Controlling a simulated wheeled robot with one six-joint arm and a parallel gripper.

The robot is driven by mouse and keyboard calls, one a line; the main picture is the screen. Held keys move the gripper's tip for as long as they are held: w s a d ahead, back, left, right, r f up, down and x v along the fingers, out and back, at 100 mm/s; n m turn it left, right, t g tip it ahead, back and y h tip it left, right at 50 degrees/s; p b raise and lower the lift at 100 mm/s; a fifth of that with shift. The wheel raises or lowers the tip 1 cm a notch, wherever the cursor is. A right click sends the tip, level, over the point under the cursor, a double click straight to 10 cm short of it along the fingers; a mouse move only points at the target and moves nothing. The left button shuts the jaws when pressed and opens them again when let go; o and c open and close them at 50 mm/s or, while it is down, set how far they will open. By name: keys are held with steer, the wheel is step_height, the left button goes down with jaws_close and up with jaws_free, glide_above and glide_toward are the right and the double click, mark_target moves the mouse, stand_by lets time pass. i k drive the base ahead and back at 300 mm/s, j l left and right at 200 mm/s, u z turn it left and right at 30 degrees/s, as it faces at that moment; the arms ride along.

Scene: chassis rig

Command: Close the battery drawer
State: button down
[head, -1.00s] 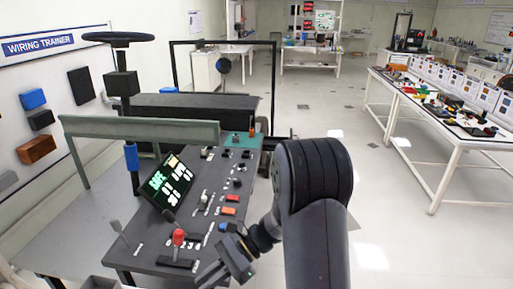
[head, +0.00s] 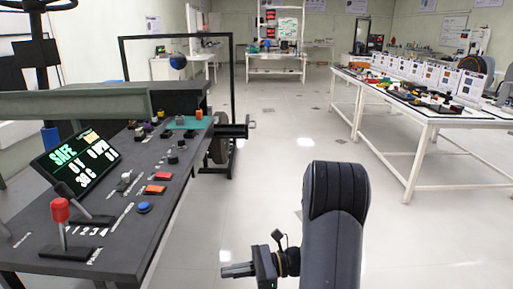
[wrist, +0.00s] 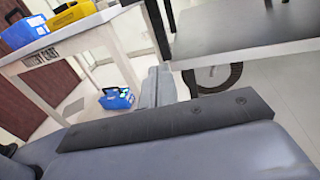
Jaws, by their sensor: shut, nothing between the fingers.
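I cannot pick out the battery drawer for sure in either view. The chassis rig stands left of centre in the head view, with a black upright frame (head: 231,80) and a dark wheel (head: 219,150). My gripper (head: 226,270) is low in the head view, right of the control console, and points left over open floor. In the wrist view, my gripper (wrist: 157,86) is shut with nothing in it and apart from everything. A dark flat panel (wrist: 245,28) and a wheel (wrist: 214,78) are beyond it at the upper right.
The control console (head: 105,235) with levers and a lit display (head: 75,165) fills the left. A white table (head: 430,120) stands at the right. In the wrist view, a cart (wrist: 70,45) carries blue and yellow boxes, with a blue box (wrist: 117,97) below. The middle floor is clear.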

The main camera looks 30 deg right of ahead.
mark_target(229, 126)
steer(key=i+l, duration=0.6)
steer(key=i+l+z, duration=0.1)
steer(key=i+l, duration=1.05)
steer(key=i, duration=0.2)
steer(key=i+l+z, duration=0.1)
steer(key=i+l, duration=0.4)
steer(key=i, duration=0.15)
steer(key=i+l, duration=0.5)
steer(key=i, duration=0.2)
steer(key=l+z, duration=0.05)
